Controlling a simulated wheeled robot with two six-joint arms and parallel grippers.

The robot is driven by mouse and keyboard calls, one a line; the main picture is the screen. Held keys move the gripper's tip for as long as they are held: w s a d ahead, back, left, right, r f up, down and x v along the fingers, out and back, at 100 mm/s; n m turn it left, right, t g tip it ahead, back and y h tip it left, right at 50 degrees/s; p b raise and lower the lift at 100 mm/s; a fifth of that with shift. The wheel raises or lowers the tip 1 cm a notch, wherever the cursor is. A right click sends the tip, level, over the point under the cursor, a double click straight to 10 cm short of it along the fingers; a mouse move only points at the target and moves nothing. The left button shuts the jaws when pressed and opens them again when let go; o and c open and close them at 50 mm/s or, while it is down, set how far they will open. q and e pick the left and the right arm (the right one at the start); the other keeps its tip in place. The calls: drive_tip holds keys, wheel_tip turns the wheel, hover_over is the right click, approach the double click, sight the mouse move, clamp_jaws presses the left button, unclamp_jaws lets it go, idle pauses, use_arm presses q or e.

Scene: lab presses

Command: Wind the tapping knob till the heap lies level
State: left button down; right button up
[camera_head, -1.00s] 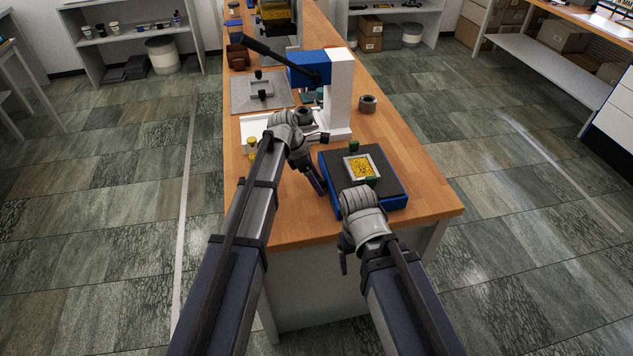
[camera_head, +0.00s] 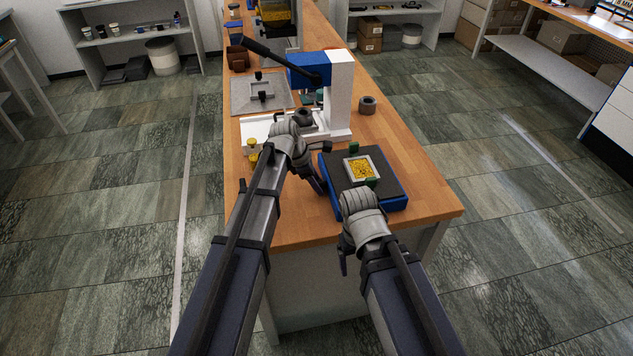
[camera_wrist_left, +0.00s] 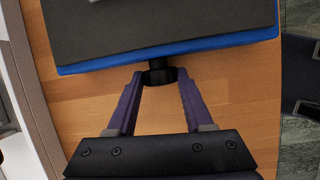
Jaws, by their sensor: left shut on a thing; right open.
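The blue tapping base with a dark top (camera_head: 385,188) stands near the bench's front end. A pale square mould (camera_head: 377,158) on it holds a heap of yellow grains (camera_head: 361,168), spread over most of the mould; whether it is level is too small to tell. In the left wrist view the black tapping knob (camera_wrist_left: 159,73) sticks out of the base's blue side. My left gripper (camera_wrist_left: 158,80) is shut on the knob; it also shows in the head view (camera_head: 319,184). My right gripper (camera_head: 343,260) is open and empty, in front of the base; its fingers are mostly hidden.
A white and blue lever press (camera_head: 340,95) stands behind the base, its black lever pointing up left. A grey ring (camera_head: 367,104) lies right of it, and yellow-topped jars (camera_head: 252,150) stand at the left edge. The bench's right front corner is bare.

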use_arm(q)
drive_tip(key=shift+s+f+t, duration=0.1)
drive_tip(key=shift+s+t, duration=0.3)
drive_tip(key=shift+t, duration=0.4)
drive_tip(key=shift+w+m+y+b, duration=0.2)
drive_tip(key=shift+m+y+b, duration=0.1)
drive_tip(key=shift+y, duration=0.1)
drive_tip(key=shift+c, duration=1.4)
unclamp_jaws()
drive_tip(key=p+v, duration=0.7)
drive_tip(key=v, duration=0.1)
drive_tip(key=shift+s+f, duration=0.1)
drive_tip(key=shift+c, duration=0.3)
